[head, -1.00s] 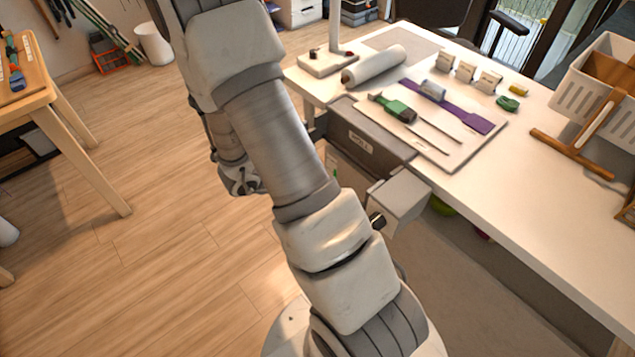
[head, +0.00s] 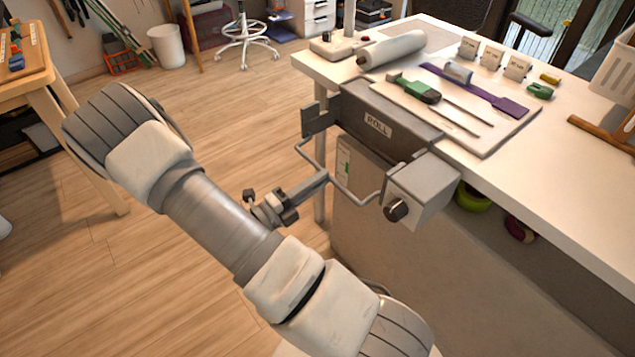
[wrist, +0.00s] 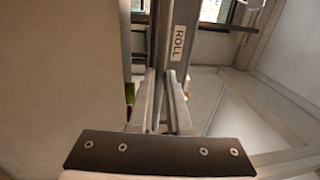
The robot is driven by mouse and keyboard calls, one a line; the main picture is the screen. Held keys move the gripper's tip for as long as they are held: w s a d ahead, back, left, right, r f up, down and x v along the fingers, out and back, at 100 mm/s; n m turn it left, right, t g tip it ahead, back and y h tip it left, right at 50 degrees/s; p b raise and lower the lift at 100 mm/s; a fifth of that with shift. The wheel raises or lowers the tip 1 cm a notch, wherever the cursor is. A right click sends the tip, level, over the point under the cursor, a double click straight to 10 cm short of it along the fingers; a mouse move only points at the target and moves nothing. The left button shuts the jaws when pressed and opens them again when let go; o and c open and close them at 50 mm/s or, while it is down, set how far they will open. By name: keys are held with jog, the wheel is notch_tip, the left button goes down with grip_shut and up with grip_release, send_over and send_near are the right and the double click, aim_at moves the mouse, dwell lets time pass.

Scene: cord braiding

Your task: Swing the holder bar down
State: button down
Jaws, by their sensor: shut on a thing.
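The holder bar (head: 345,190) is a thin grey bent bar on the front of a dark roll holder (head: 362,118), marked ROLL, at the table edge. It stands out from the holder between a left bracket (head: 318,119) and a grey end box (head: 422,188). My gripper (head: 324,176) is shut on the middle of the bar, out from the table edge and below its top. In the wrist view my two fingers (wrist: 161,98) are close together, and the ROLL holder (wrist: 178,42) rises behind them; their grip on the bar is hard to make out.
On the white table (head: 570,190) lie a pale board (head: 485,140) with a green-handled tool (head: 418,90), a purple strap (head: 508,106) and a white roll (head: 392,50). Green (head: 474,196) and purple rings (head: 520,228) sit under the tabletop. Floor left of the holder is open.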

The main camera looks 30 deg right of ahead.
jog(key=shift+d+f+h, duration=0.1)
jog(key=shift+f+h, duration=0.15)
jog(key=shift+h, duration=0.25)
jog(key=c, duration=0.9)
grip_release()
jog(key=p+v, duration=0.2)
jog(key=v, duration=1.5)
jog(key=shift+a+p, duration=0.2)
jog(key=shift+p, duration=0.15)
